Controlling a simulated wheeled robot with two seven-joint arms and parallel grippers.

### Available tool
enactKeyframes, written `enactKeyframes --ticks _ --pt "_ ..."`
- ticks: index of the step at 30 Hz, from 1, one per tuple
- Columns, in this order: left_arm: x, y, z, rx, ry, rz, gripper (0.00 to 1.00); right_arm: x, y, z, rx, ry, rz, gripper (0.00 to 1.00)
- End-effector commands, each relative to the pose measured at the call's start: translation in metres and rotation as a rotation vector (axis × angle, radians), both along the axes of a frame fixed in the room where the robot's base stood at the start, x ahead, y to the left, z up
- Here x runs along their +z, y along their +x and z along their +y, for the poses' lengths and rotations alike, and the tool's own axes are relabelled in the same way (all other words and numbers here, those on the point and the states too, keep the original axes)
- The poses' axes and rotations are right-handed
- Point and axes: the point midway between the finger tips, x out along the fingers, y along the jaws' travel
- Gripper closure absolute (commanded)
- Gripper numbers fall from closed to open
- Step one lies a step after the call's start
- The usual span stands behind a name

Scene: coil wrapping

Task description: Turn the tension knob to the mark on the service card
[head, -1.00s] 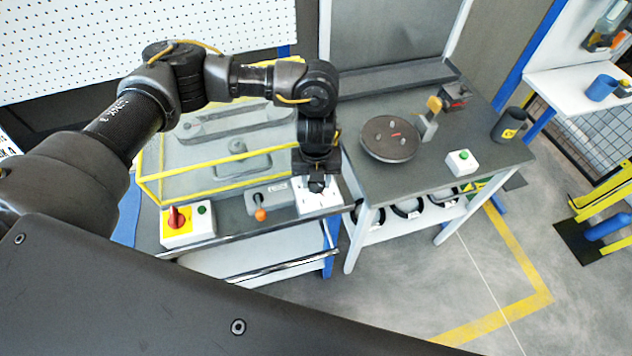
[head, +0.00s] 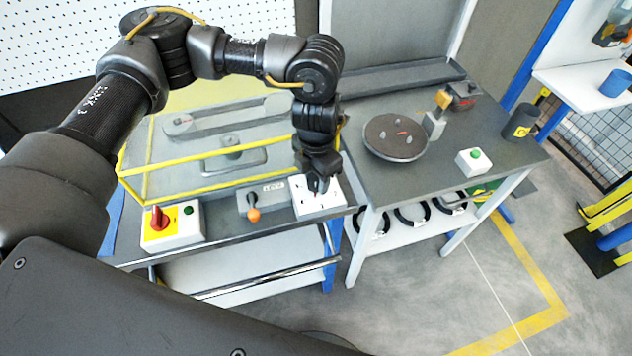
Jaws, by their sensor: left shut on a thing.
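My left gripper (head: 319,187) points down over the white panel (head: 331,204) at the right end of the cart's front. It is shut on the small dark tension knob on that panel. The fingers and wrist hide most of the knob, so its pointer cannot be read. Small dark marks show on the panel around the fingers. I cannot pick out the service card for certain. My right gripper is not in view.
Left of the panel are a grey lever box with an orange ball (head: 254,214) and a white box with a red switch (head: 157,218). A yellow-framed clear guard (head: 140,185) stands behind. A round turntable (head: 395,137) sits on the bench to the right.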

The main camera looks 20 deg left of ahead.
Motion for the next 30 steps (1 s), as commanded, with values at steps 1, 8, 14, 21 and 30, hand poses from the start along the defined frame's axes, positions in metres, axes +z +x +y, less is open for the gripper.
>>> enactKeyframes --ticks 1,8,14,21,30 --pt "-0.004 0.001 0.0 -0.044 0.0 -0.005 0.83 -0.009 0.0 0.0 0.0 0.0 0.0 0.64" --pt "-0.003 0.001 0.0 -0.256 0.0 -0.004 0.83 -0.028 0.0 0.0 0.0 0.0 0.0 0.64" --pt "-0.002 0.001 0.0 -0.415 0.0 -0.003 0.83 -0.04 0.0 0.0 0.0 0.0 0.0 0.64" --pt "-0.001 0.001 0.0 -0.549 -0.001 -0.002 0.83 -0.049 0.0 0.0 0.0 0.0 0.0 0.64" --pt "0.0 0.001 0.0 -0.624 -0.001 -0.002 0.83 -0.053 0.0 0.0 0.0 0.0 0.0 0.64"
